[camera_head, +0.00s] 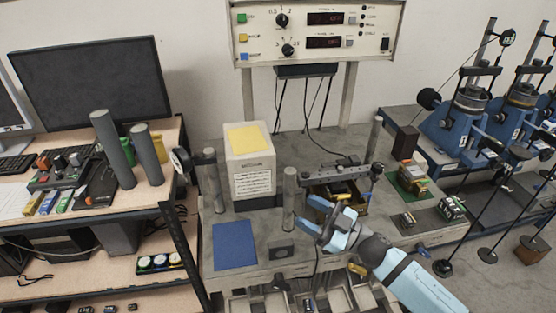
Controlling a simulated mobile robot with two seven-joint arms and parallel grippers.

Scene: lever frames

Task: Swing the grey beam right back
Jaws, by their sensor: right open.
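A dark grey beam (338,174) lies level across the back right of the grey bench. Its left end is near the top of a short grey post (289,200), and a round knob (376,169) is at its right end. My right gripper (315,214), light blue with darker blue fingers, is open and empty. It sits in front of and below the beam's left part, just right of the short post, apparently apart from the beam. My left gripper is not in view.
A wooden box (351,206) with small parts sits under the beam. Left of it are a white block with a yellow top (250,165), a blue mat (234,246) and another grey post (212,185). A taller post (373,140) stands behind the beam.

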